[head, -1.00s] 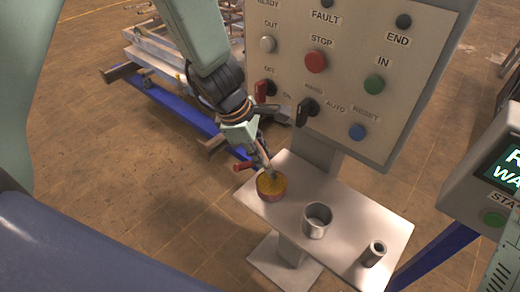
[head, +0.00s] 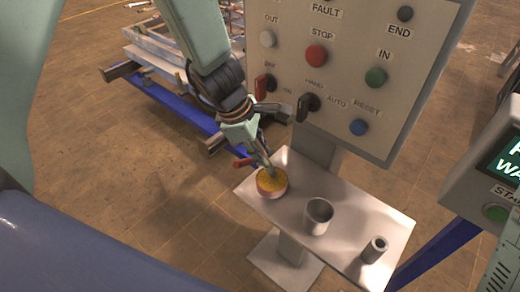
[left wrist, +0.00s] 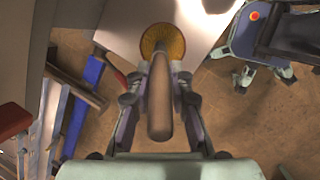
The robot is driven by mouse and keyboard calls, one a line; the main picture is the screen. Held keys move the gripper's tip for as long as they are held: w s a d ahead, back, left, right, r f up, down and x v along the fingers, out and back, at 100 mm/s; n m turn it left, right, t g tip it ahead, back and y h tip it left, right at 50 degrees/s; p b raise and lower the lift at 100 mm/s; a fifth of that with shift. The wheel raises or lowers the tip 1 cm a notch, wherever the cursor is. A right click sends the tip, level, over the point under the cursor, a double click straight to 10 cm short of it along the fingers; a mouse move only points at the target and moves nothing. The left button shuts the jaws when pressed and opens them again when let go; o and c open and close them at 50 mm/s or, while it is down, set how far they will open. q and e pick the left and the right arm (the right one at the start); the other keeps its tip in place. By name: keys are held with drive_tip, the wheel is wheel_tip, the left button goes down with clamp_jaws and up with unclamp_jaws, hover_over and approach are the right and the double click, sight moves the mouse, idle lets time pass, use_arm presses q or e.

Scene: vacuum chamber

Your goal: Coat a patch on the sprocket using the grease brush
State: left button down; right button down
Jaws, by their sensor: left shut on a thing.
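My left gripper (head: 262,157) is shut on the grease brush (left wrist: 160,95), whose brown handle lies between the two fingers in the left wrist view. The brush points down at a round tin of yellow grease (head: 271,186) on the left end of a small metal shelf. Its lower end meets the yellow surface in the head view; the bristles cannot be made out. The tin also shows beyond the handle in the left wrist view (left wrist: 174,40). I cannot make out a sprocket in either view. My right gripper is in neither view.
The shelf (head: 345,222) also holds an open metal cup (head: 318,216) and a small hollow cylinder (head: 374,249). A control panel (head: 345,75) with buttons and switches stands behind it. A blue-framed rack (head: 165,92) is behind the arm. A screen console (head: 490,170) is at right.

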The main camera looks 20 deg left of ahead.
use_arm(q)
drive_tip(key=shift+w+f, duration=0.1)
drive_tip(key=shift+f, duration=0.15)
drive_tip(key=shift+f+b, duration=0.45)
drive_tip(key=shift+b, duration=0.1)
idle(1.2)
drive_tip(key=shift+r, duration=0.15)
drive_tip(key=shift+r+p, duration=0.85)
drive_tip(key=shift+p, duration=0.05)
wheel_tip(320, 180, up, 5)
drive_tip(key=p, duration=0.5)
drive_tip(key=shift+r, duration=0.15)
drive_tip(key=shift+s, duration=0.2)
